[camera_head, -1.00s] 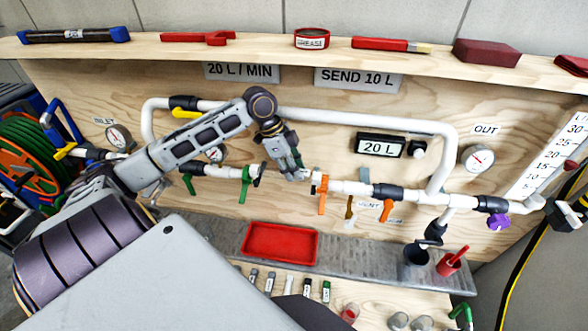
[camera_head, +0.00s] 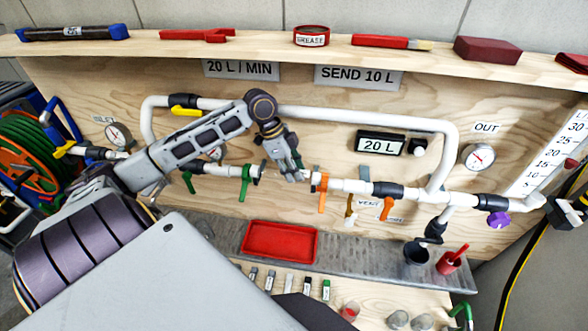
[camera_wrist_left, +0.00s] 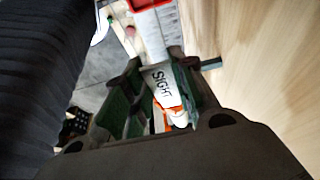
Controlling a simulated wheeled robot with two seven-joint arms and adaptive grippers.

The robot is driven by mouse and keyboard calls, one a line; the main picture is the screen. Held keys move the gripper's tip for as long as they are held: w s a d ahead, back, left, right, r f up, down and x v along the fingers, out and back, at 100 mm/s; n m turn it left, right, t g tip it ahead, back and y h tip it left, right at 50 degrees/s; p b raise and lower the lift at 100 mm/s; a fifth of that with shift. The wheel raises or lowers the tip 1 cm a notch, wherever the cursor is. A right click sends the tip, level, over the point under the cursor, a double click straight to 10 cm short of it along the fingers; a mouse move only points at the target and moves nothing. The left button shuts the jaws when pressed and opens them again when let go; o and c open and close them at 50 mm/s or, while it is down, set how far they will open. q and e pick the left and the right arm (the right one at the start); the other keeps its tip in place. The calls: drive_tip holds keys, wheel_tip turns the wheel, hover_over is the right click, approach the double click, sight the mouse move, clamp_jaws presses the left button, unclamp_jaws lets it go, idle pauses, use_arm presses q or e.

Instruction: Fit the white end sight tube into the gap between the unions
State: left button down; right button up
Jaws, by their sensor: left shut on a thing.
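My left gripper (camera_head: 291,174) is at the pipe line, in the gap between the union by the green handle (camera_head: 245,182) and the union by the orange handle (camera_head: 321,190). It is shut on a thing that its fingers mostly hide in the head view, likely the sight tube. Whether the tube's ends touch the unions is hidden. My right gripper is not in view.
A red tray (camera_head: 279,243) lies on the grey shelf below. Several small pieces with coloured ends (camera_head: 288,282) stand in a row on the bench. A white upper pipe (camera_head: 350,122) loops over the gap. The 20 L display (camera_head: 380,144) is to the right.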

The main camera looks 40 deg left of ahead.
use_arm(q)
drive_tip(key=shift+f, duration=0.5)
drive_tip(key=c, duration=1.1)
unclamp_jaws()
drive_tip(key=shift+r, duration=0.15)
drive_tip(key=shift+v, duration=3.7)
drive_tip(key=shift+s, duration=0.1)
